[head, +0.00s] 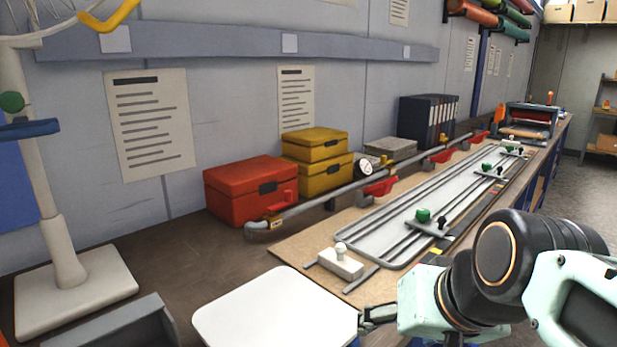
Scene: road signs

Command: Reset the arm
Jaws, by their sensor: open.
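My arm reaches in from the lower right over the workbench. My gripper (372,318) is at the bottom, just right of a white rounded plate (275,312). Its dark fingers are at or very near the plate's right edge; I cannot tell whether they touch it. The gripper is open, and part of it is cut off by the bottom of the frame. The plate's lower part is also out of view.
A grey metal track bed (395,225) with green-knobbed clamps lies right of centre. A white block with a knob (340,262) is at its near end. Red (250,190) and yellow boxes (318,178) stand by the wall. A white stand (70,285) is at left.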

